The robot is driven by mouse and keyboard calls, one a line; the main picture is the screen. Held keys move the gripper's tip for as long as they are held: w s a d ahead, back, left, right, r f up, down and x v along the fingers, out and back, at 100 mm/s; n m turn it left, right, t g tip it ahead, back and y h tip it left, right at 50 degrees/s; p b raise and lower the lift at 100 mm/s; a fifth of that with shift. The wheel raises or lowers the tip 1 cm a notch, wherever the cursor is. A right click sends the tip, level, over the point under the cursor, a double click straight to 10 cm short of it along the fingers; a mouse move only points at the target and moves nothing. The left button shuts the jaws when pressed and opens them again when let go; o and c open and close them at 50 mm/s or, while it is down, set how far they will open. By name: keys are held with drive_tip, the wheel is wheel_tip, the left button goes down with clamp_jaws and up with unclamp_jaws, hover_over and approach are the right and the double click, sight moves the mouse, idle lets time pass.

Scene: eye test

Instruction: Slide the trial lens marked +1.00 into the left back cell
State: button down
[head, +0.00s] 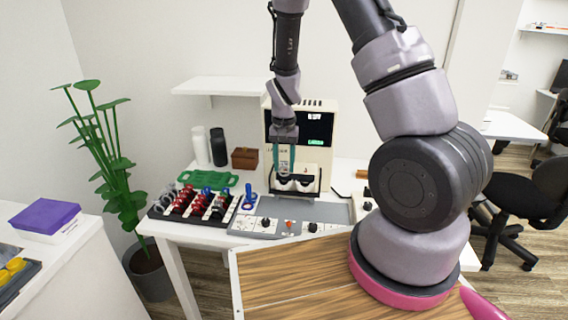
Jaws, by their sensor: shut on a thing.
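My gripper (284,157) hangs fingers down in front of the cream-coloured test machine (313,155), above a white two-lobed holder in a black frame (297,184). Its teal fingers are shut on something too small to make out. A dark rack (166,216) left of the machine holds rows of red, black, blue and pale lenses (198,204). No +1.00 marking can be read at this size. The left back cell cannot be picked out.
A green tray with handles (207,180), a brown box (245,158), and white (200,147) and black (218,147) bottles stand behind the rack. A blue-handled item (249,197) lies beside it. A grey panel with knobs (277,226) lies in front. A wall shelf (222,86) hangs above.

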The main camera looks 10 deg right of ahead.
drive_tip(key=shift+f, duration=1.15)
drive_tip(key=shift+c, duration=1.6)
unclamp_jaws()
wheel_tip(320, 180, up, 11)
drive_tip(key=shift+f, duration=0.15)
